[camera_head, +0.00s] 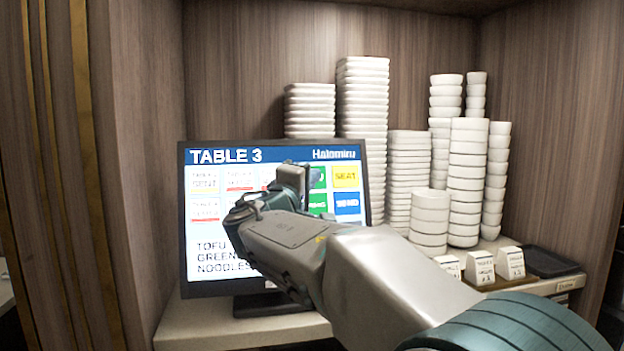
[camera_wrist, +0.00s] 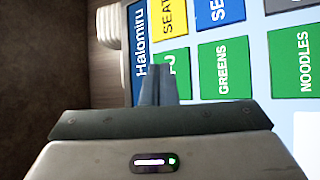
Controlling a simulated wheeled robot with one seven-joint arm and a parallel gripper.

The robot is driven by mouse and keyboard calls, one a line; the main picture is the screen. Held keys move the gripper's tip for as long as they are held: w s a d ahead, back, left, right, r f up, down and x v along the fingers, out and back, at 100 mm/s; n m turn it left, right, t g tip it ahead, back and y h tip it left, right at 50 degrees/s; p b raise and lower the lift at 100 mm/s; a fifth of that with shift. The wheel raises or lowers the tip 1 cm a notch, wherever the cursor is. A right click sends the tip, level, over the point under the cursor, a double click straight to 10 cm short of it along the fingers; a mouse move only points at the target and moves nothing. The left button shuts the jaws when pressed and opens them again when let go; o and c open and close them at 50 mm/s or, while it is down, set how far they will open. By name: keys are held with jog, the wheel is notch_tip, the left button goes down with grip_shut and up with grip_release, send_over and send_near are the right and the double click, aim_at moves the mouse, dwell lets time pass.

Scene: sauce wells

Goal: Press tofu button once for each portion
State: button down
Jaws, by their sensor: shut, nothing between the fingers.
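The touchscreen (camera_head: 207,225) stands on the shelf and shows "TABLE 3" and "Halomiru" in its blue header. Black text at its lower left lists tofu, greens and noodles; any amounts are hidden behind my arm. My gripper (camera_head: 295,178) is shut and empty in front of the screen's middle. In the wrist view the screen appears turned sideways, and my fingertips (camera_wrist: 158,72) overlap a green button (camera_wrist: 180,62) whose label is mostly covered, ending in "U". The green "GREENS" button (camera_wrist: 224,68) and "NOODLES" button (camera_wrist: 295,65) lie beside it. I cannot tell whether the fingertips touch the screen.
A yellow "SEAT" button (camera_head: 346,177) and a blue "SEND" button (camera_head: 347,203) are at the screen's right. Tall stacks of white bowls (camera_head: 363,100) stand behind and to the right. Small label cards (camera_head: 480,268) and a dark tray (camera_head: 550,262) are on the shelf.

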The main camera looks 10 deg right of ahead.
jog(key=shift+w+f, duration=0.15)
jog(key=shift+w, duration=0.2)
dwell(0.3)
jog(key=shift+s+b, duration=0.1)
jog(key=shift+b, duration=0.2)
jog(key=shift+s+r+b, duration=0.25)
jog(key=shift+s+b, duration=0.2)
jog(key=shift+s, duration=0.25)
jog(key=s, duration=0.1)
jog(key=s+r+b, duration=0.1)
jog(key=s, duration=0.2)
jog(key=shift+s+r+b, duration=0.25)
jog(key=shift+s+b, duration=0.1)
jog(key=shift+s, duration=0.05)
dwell(0.4)
